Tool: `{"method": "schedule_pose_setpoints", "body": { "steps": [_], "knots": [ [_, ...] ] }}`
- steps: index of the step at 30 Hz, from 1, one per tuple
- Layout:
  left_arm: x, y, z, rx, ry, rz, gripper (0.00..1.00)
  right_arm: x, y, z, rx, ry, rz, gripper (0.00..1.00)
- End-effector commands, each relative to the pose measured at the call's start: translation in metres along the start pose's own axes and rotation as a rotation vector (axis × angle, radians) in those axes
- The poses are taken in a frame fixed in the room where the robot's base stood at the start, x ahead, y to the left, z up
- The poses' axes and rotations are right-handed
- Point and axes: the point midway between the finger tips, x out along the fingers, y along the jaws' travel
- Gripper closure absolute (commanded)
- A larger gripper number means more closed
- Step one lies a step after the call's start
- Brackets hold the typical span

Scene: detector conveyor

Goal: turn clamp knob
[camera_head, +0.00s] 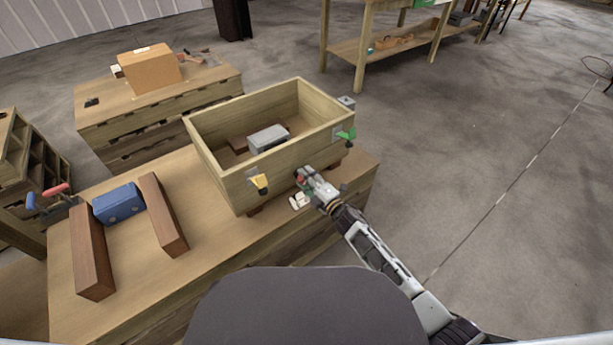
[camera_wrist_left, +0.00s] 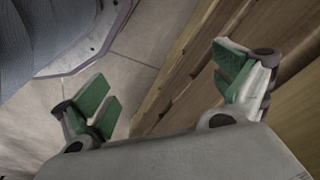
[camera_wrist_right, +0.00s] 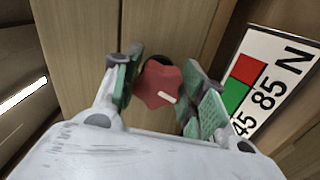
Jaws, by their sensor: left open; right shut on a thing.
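The red clamp knob (camera_wrist_right: 158,83) is a lobed knob with a small white pointer mark, on the wooden face of the open box (camera_head: 228,181). My right gripper (camera_wrist_right: 165,92) has its green-padded fingers on either side of the knob and is shut on it. In the head view the right gripper (camera_head: 309,182) is at the box's near right side and mostly hides the knob. My left gripper (camera_wrist_left: 165,95) is open and empty, over the floor beside a wooden edge; it does not show in the head view.
A label plate (camera_wrist_right: 262,85) with red and green fields and numbers is right of the knob. The box holds a grey block (camera_head: 268,138) and has yellow (camera_head: 260,183) and green (camera_head: 347,135) parts outside. A blue block (camera_head: 118,203) sits between two brown bars at left.

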Motion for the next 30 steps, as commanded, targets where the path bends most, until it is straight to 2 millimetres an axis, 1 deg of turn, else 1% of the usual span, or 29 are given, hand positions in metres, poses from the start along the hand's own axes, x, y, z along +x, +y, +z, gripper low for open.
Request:
{"method": "schedule_pose_setpoints", "body": {
  "steps": [6, 15, 24, 30],
  "knots": [
    [0.026, -0.008, 0.01, -0.002, 0.008, -0.014, 0.03, 0.0, 0.0, 0.001, 0.169, -0.002, -0.002, 0.82],
    [0.059, -0.019, 0.027, -0.004, 0.023, -0.031, 0.03, 0.0, -0.001, 0.0, 0.404, -0.001, -0.002, 0.82],
    [0.086, -0.03, 0.046, -0.006, 0.037, -0.046, 0.03, 0.0, -0.003, -0.001, 0.649, -0.002, -0.002, 0.82],
    [0.099, -0.036, 0.058, -0.006, 0.047, -0.055, 0.03, 0.0, -0.004, -0.001, 0.804, -0.002, -0.002, 0.82]
  ]
}}
